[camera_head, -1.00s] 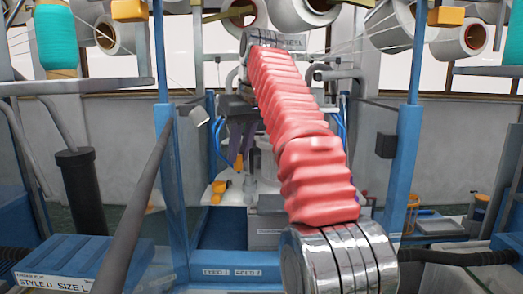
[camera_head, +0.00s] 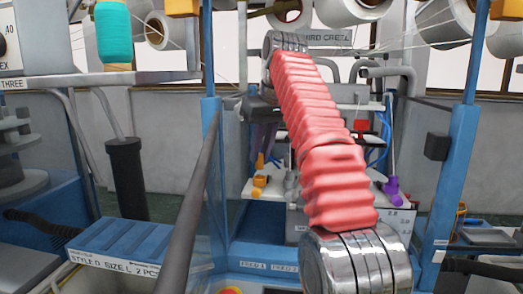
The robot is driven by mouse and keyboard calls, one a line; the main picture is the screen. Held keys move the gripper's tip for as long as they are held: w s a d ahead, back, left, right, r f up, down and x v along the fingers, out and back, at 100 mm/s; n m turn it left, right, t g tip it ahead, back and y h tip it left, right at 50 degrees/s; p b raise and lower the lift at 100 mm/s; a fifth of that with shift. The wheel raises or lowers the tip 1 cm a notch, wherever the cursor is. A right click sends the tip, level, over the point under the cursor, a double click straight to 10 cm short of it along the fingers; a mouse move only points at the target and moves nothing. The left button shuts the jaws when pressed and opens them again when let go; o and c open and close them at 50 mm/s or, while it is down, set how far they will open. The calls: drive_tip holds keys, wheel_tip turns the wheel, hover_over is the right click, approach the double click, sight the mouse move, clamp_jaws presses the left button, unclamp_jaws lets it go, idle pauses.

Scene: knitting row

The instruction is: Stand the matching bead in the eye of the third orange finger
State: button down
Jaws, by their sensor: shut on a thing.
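My red-sleeved arm rises from the lower right to a chrome joint at the top middle. Below that joint, left of the sleeve, my dark gripper (camera_head: 264,128) hangs small and partly covered by the arm. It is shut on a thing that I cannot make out. Behind it, small orange pieces (camera_head: 260,182) stand on a pale shelf of the machine, to the left of my arm. They are too small to count or to show any eye. A purple piece (camera_head: 391,187) is right of my arm. I cannot tell which piece is the matching bead.
Blue posts (camera_head: 211,170) flank the work bay, and a grey bar slants across its left side. A blue slatted platform (camera_head: 125,243) lies at the lower left beside a black cylinder (camera_head: 127,180).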

sight(262, 161)
drive_tip(key=shift+f, duration=0.8)
drive_tip(key=shift+f, duration=1.1)
idle(1.5)
drive_tip(key=c, duration=1.6)
unclamp_jaws()
drive_tip(key=shift+v, duration=3)
drive_tip(key=shift+s+d+r, duration=0.15)
drive_tip(key=shift+s+r, duration=0.1)
drive_tip(key=shift+r, duration=0.3)
drive_tip(key=shift+r, duration=0.1)
drive_tip(key=shift+s+d, duration=0.1)
drive_tip(key=shift+s, duration=0.05)
